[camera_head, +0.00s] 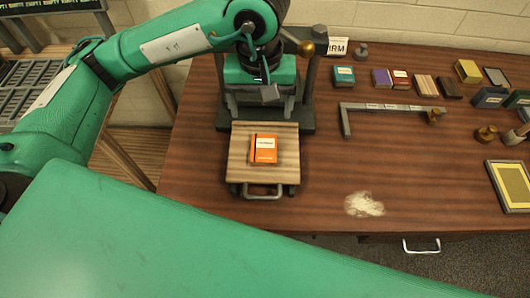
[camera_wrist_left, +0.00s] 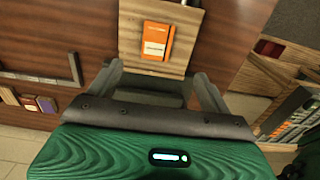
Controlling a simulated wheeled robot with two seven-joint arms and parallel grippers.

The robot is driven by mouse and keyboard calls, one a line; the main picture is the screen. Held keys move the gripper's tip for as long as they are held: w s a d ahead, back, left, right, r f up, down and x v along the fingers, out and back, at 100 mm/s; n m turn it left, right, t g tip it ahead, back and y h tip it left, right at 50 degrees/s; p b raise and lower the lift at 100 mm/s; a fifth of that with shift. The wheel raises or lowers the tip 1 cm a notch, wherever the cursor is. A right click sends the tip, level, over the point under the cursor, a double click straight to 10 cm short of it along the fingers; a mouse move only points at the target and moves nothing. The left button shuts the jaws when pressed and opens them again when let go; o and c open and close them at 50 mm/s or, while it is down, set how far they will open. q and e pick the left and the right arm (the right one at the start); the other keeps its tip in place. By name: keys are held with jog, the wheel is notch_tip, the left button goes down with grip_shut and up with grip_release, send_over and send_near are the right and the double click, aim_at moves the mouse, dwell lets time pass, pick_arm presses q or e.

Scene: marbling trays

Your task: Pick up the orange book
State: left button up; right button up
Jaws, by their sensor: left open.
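The orange book (camera_head: 263,149) lies flat on a light wooden board (camera_head: 238,162) with a metal handle at its front. It has a white label and a dark band along one side. My left gripper (camera_head: 261,106) is just behind the board, its fingers apart and empty, not around the book. In the left wrist view the orange book (camera_wrist_left: 157,40) lies ahead of the open left gripper (camera_wrist_left: 157,80), on the wooden board (camera_wrist_left: 130,24). My right gripper is out of view.
A dark press frame (camera_head: 311,75) with a brass knob stands around the left gripper. A metal angle (camera_head: 385,107), several books and blocks, and a yellow-framed tray (camera_head: 492,178) are to the right. Pale powder (camera_head: 364,205) lies on the table front; the wood around it is clear.

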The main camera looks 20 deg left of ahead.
pick_arm(q)
jog(key=f, duration=0.2)
send_over(264, 148)
jog(key=s, duration=0.1)
notch_tip(264, 148, down, 8)
jog(key=shift+a, duration=0.15)
jog(key=shift+w+f+p, duration=0.1)
jog(key=shift+f+p, duration=0.3)
jog(key=shift+p, duration=0.15)
jog(key=f, duration=0.1)
jog(key=f+p, duration=0.1)
jog(key=f, duration=0.1)
jog(key=shift+w+f, duration=0.2)
jog(key=shift+w, duration=0.2)
jog(key=shift+f, duration=0.6)
jog(key=c, duration=1.1)
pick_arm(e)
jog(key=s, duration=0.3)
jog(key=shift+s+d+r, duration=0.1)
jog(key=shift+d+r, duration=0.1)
pick_arm(q)
jog(key=shift+r, duration=0.1)
